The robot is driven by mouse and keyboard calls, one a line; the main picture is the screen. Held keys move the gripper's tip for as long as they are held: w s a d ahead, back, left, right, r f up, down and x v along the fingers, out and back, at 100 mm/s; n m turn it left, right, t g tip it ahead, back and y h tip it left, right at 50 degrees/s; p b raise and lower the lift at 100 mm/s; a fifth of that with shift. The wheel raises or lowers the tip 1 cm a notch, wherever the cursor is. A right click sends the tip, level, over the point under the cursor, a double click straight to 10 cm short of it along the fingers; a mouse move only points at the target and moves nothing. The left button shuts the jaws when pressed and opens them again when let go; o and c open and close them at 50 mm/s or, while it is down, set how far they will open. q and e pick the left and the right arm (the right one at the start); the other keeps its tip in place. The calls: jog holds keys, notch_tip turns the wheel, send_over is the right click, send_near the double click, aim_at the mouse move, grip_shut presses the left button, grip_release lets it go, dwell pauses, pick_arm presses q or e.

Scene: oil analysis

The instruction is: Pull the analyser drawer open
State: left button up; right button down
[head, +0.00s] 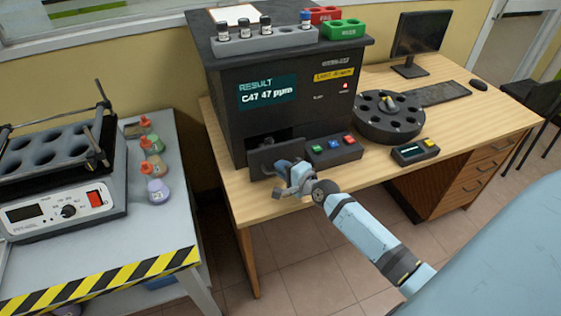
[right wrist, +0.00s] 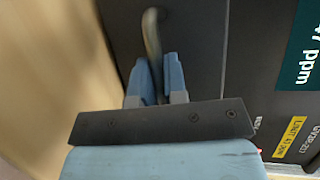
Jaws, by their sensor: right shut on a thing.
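The analyser (head: 285,80) is a dark box on the wooden desk, with a lit screen reading "RESULT C47 47 ppm". Its drawer (head: 261,160) is low on the front; the front panel stands out from the box, with a dark opening behind it. My right gripper (head: 281,170) is at the drawer front. In the right wrist view its blue fingers (right wrist: 157,80) are shut on the curved metal drawer handle (right wrist: 151,35). The gripper hides most of the handle in the head view. My left gripper is not in view.
A button box (head: 334,150) sits right beside the drawer. A round carousel (head: 389,118) and a small meter (head: 415,151) stand further right. Vials in a rack (head: 265,42) are on top of the analyser. A grey bench (head: 150,225) is at left, across a floor gap.

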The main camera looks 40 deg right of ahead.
jog(key=s, duration=0.2)
jog(key=s+a+p, duration=0.1)
jog(key=s, duration=0.2)
jog(key=shift+s+a, duration=0.15)
jog(key=shift+s, duration=0.05)
jog(key=shift+s+a, duration=0.1)
jog(key=shift+s, duration=0.2)
jog(key=c, duration=1.2)
grip_release()
jog(key=v, duration=1.3)
jog(key=shift+s, duration=0.4)
jog(key=shift+r, duration=0.15)
